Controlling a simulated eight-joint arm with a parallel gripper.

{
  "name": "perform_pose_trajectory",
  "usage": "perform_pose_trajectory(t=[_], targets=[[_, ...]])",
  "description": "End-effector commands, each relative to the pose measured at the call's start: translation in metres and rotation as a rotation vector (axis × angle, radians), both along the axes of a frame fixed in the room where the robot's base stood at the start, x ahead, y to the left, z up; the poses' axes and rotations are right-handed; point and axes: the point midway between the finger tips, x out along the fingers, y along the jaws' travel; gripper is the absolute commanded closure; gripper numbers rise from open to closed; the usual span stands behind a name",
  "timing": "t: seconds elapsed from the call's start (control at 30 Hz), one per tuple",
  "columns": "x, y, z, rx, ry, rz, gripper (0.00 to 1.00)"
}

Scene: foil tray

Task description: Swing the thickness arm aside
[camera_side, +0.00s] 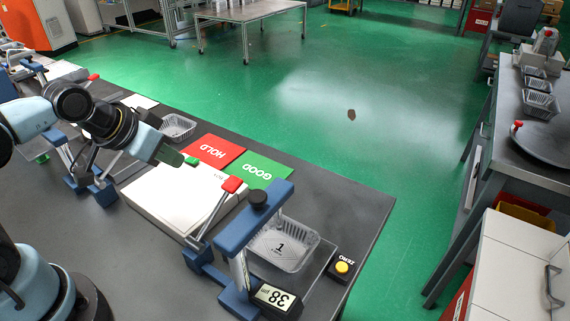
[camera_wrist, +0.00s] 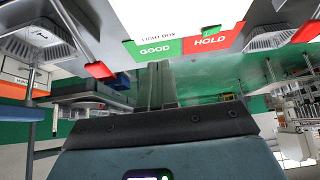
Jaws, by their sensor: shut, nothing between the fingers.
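The thickness gauge has a blue arm (camera_side: 255,215) with a black knob, reaching over a clear tray marked 1 (camera_side: 283,262). Its display (camera_side: 273,298) reads 38. A red-tipped lever (camera_side: 232,184) slants up beside its blue base; a red tip (camera_wrist: 98,70) also shows at left in the wrist view. My gripper (camera_side: 176,158) is shut and empty above the white light box (camera_side: 165,205), left of the red tip and apart from it. Its fingers (camera_wrist: 158,75) point toward the GOOD card in the wrist view. Their exact height is unclear.
A red HOLD card (camera_side: 213,150) and green GOOD card (camera_side: 262,170) lie behind the light box. An empty tray (camera_side: 178,126) and another blue stand (camera_side: 100,188) are at left. A yellow ZERO button (camera_side: 342,268) is near the bench's right edge.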

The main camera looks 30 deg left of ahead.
Motion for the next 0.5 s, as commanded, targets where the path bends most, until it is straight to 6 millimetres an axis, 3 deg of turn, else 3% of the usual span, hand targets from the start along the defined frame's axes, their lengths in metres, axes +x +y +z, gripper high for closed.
perform_pose_trajectory(t=[0.3, 0.5], targets=[[0.0, 0.0, 0.0, 0.0, 0.0, 0.0, 1.0], [0.006, -0.012, 0.013, 0.004, 0.034, -0.047, 0.71]])
